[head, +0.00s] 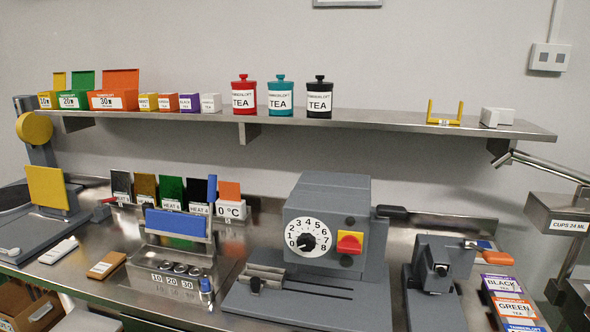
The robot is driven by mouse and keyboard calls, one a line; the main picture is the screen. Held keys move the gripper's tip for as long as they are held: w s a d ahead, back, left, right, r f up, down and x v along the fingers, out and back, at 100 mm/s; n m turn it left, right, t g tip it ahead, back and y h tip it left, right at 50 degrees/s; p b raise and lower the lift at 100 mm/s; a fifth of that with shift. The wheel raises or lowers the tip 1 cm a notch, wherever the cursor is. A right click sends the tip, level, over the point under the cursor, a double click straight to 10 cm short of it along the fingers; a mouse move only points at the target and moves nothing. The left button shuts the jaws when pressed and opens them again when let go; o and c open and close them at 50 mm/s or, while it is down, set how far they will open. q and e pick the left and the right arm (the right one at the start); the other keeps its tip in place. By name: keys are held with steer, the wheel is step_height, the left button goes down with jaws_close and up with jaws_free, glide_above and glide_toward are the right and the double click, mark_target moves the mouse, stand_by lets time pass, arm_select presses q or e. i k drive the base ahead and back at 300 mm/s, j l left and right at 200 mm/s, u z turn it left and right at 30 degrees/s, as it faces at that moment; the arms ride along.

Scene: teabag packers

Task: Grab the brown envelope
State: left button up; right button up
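A brown upright packet (145,189), which looks like the brown envelope, stands in a row at the back of the steel counter. Neither of my grippers is in view.
A blue-panelled station (176,222) stands in front of the packet row. A grey dial machine (325,222) stands to the right. A yellow-plated device (47,188) is at the left. The wall shelf (380,120) above holds tins and boxes.

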mark_target(109, 263)
steer(key=i+j+z, duration=0.15)
steer(key=z, duration=0.35)
steer(key=i+j+z, duration=0.2)
steer(key=z, duration=0.25)
steer(key=u, duration=2.15)
